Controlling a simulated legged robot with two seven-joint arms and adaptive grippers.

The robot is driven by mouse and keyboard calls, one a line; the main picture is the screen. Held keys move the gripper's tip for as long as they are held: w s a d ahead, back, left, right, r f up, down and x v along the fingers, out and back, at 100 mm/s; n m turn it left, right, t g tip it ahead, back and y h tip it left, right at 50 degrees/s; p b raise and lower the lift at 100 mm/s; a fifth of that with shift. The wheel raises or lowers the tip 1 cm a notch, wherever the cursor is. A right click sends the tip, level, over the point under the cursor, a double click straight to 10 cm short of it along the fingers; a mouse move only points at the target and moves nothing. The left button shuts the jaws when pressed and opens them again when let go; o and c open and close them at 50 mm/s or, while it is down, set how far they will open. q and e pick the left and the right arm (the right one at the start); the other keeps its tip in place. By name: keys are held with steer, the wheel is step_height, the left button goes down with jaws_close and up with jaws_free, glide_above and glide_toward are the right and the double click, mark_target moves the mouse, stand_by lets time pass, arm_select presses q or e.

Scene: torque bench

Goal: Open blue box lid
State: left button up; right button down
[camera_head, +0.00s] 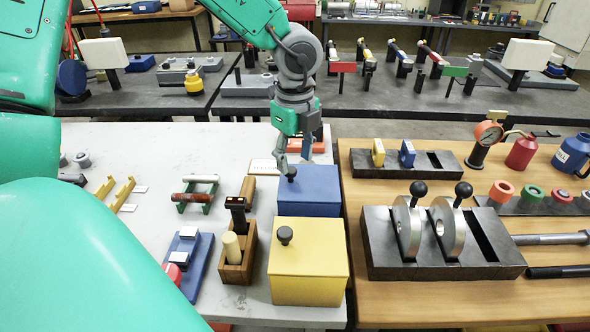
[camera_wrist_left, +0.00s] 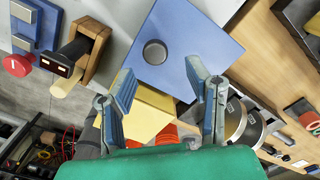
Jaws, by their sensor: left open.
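The blue box (camera_head: 309,193) stands on the white tabletop with its flat lid on. Whether a finger touches the knob, I cannot tell. My right gripper is not in view.
A yellow box (camera_head: 309,275) with a dark knob stands just in front of the blue box. A wooden holder (camera_head: 236,262) with upright pieces is to the left. A dark block with two lever discs (camera_head: 430,257) sits on the wooden table at right.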

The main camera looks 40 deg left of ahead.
mark_target(291, 170)
arm_select(q)
steer(key=f, duration=0.1)
steer(key=a+f, duration=0.1)
steer(key=f, duration=0.1)
steer(key=shift+s+f, duration=0.1)
steer(key=shift+a+f, duration=0.25)
steer(key=shift+a, duration=0.25)
steer(key=shift+d, duration=0.15)
steer(key=shift+d+r, duration=0.2)
steer(key=shift+d, duration=0.3)
jaws_close()
steer(key=shift+a, duration=0.1)
